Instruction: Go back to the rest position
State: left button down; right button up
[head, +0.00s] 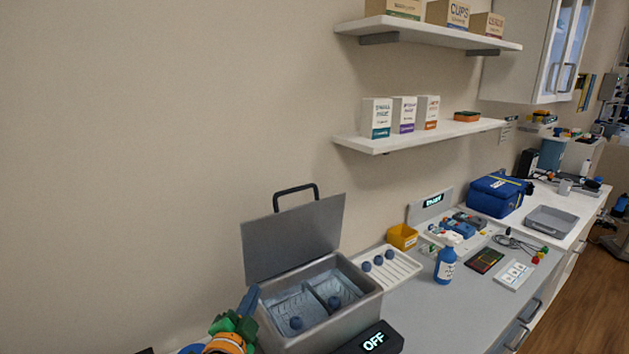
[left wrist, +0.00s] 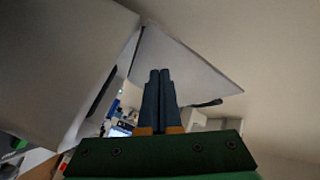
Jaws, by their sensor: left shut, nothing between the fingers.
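My left gripper (head: 249,300) is at the bottom of the head view, just left of a grey metal bath (head: 345,318) with its lid (head: 293,238) raised. Its blue fingers point up and show no object. In the left wrist view the two fingers of my left gripper (left wrist: 160,74) lie side by side, closed and empty. A pale grey panel, perhaps the lid, fills the view behind them. My right gripper is in neither view.
The bath holds water and dark blue round pieces. Shelves (head: 420,133) hang above. The wall at left is bare.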

pick_arm(q)
jog(key=s+a+f+n+g+y, duration=0.25)
jog(key=s+f+n+g, duration=0.45)
jog(key=s+f, duration=0.8)
jog(key=s+f+n+g+h, duration=0.1)
jog(key=s+n+g, duration=0.15)
jog(key=s, duration=0.75)
jog(key=s+f+n+g, duration=0.15)
jog(key=s+g, duration=0.25)
jog(key=s, duration=0.6)
notch_tip(320, 180, down, 17)
jog(key=s+m+g, duration=0.1)
jog(key=s+g, duration=0.1)
jog(key=s+a+f+b, duration=0.1)
jog(key=s+a+f, duration=0.1)
jog(key=s+f, duration=0.8)
jog(key=shift+s+a+f+g, duration=0.15)
jog(key=shift+s+f+g, duration=0.2)
jog(key=shift+s, duration=0.55)
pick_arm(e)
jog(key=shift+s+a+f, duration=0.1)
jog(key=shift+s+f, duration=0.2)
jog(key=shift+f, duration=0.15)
